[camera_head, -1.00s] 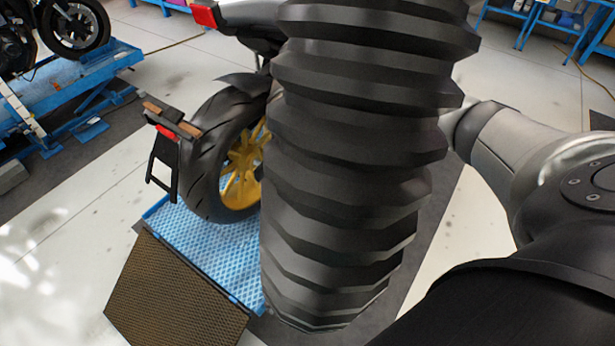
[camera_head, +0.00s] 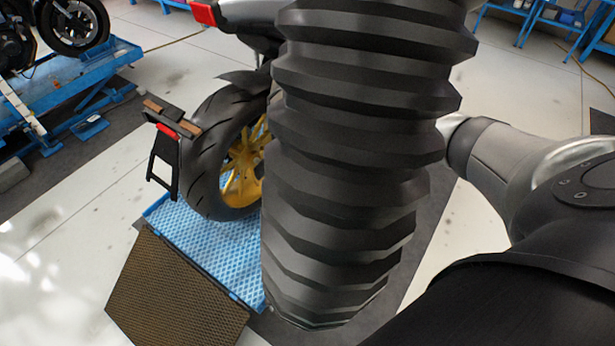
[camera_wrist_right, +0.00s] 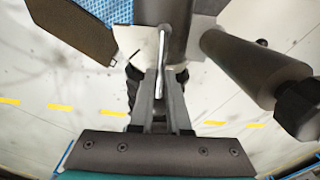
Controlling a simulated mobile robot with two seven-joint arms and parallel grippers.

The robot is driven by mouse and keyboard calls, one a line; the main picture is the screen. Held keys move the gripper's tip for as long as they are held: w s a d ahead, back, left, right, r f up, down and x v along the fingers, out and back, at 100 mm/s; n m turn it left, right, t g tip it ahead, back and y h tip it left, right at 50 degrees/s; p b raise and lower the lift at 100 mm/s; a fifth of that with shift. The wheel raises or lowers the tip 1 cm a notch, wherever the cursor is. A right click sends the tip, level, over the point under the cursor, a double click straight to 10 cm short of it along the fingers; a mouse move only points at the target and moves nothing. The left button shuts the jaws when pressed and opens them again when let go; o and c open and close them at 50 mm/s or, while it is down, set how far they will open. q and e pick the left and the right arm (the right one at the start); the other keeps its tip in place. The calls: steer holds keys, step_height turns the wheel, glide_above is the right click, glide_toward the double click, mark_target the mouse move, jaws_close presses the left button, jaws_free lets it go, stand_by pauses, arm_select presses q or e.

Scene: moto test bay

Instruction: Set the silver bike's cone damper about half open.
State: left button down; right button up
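The silver bike (camera_head: 250,16) stands with its rear wheel (camera_head: 222,150) on a blue lift in the head view. A thick black ribbed hose (camera_head: 350,170) fills the middle and hides much of the bike. I cannot make out the cone or its damper in the head view. In the right wrist view, my right gripper (camera_wrist_right: 161,85) has its fingers close together on either side of a thin, bright lever-like piece (camera_wrist_right: 162,52), in front of a dark grey tube (camera_wrist_right: 178,25). I cannot tell whether they grip it. My left gripper is not in view.
A dark grey cylinder (camera_wrist_right: 255,70) with a black knob lies close right of my right gripper. A brown mesh ramp (camera_head: 175,292) joins the blue lift deck (camera_head: 205,245). Another motorcycle (camera_head: 72,25) stands on a blue lift at upper left. Open floor lies between.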

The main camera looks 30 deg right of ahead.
jaws_close()
stand_by(0.9)
